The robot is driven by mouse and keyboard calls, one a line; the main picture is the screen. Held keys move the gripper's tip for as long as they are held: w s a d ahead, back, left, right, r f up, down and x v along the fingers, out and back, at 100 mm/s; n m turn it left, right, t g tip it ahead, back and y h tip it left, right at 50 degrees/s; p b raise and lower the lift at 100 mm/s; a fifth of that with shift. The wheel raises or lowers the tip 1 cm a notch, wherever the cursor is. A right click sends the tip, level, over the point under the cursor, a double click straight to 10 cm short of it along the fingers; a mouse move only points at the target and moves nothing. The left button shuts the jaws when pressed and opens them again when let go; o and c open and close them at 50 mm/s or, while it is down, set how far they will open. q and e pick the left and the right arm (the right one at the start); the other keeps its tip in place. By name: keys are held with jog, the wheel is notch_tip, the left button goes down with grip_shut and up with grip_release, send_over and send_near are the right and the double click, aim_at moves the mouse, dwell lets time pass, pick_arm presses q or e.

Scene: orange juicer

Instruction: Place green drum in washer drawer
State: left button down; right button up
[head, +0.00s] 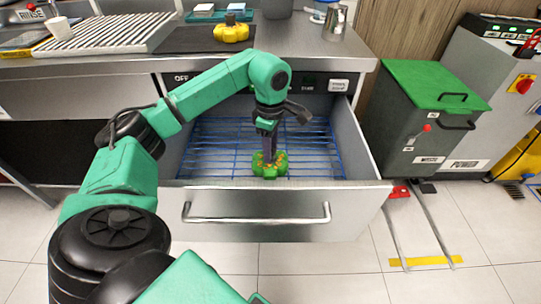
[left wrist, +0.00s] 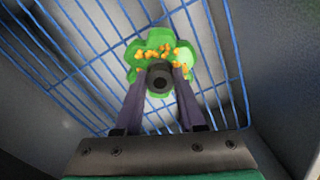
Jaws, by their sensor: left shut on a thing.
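The green drum (head: 269,167) is a green, lobed piece with orange bits on it, inside the open washer drawer (head: 255,210). In the left wrist view the drum (left wrist: 137,54) shows a dark central stem (left wrist: 160,78). My left gripper (head: 268,153) reaches down into the drawer from above. Its two fingers (left wrist: 160,90) are shut on the drum's stem. The drum is over the blue wire rack (head: 215,140) of the drawer; I cannot tell whether it touches the rack. My right gripper is not in view.
A yellow lobed piece (head: 231,33) sits on a dark mat on the counter. A metal jug (head: 335,20) stands to its right. A grey waste bin with a green lid (head: 435,85) stands right of the drawer. The drawer walls surround my gripper.

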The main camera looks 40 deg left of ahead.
pick_arm(q)
notch_tip(320, 180, down, 2)
jog(key=shift+f, duration=0.2)
jog(key=c, duration=0.5)
grip_release()
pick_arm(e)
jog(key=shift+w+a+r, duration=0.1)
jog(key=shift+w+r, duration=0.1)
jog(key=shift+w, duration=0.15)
pick_arm(q)
jog(key=shift+r, duration=0.5)
notch_tip(320, 180, up, 11)
jog(key=p, duration=0.2)
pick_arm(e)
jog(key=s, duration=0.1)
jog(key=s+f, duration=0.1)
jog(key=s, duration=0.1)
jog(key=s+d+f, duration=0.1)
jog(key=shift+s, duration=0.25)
pick_arm(q)
jog(key=shift+r, duration=0.2)
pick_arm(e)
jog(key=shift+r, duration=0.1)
